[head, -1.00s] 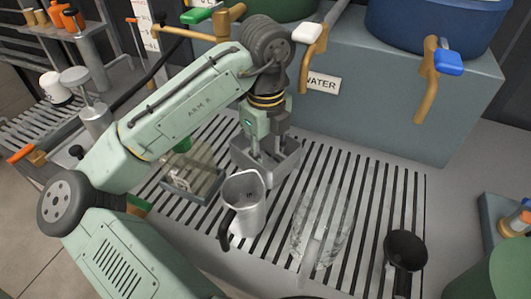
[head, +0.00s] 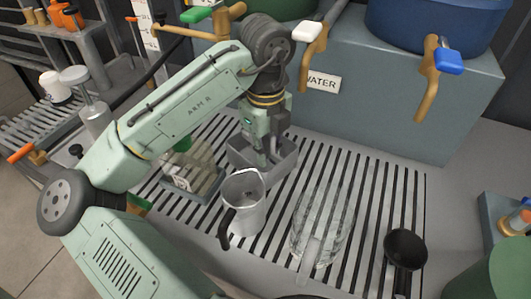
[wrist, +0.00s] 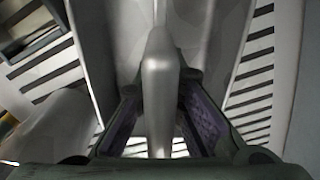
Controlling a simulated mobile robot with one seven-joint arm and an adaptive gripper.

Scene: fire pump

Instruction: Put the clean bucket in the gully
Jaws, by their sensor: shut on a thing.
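A grey open-topped container (head: 284,163), which I take to be the bucket, is at the middle of the slatted rack in the head view. My gripper (head: 267,161) points down into it and is shut on a smooth grey bar-like part (wrist: 160,85), seen between the fingers (wrist: 160,125) in the wrist view. I cannot tell whether the container touches the rack. My wrist hides part of it. I cannot make out a gully for certain.
A metal jug (head: 246,211) stands close in front of the container. A clear jug (head: 323,225) and a black ladle (head: 405,248) are to the right. A clear box (head: 193,180) is at the left. Behind is a grey block (head: 400,115) with taps.

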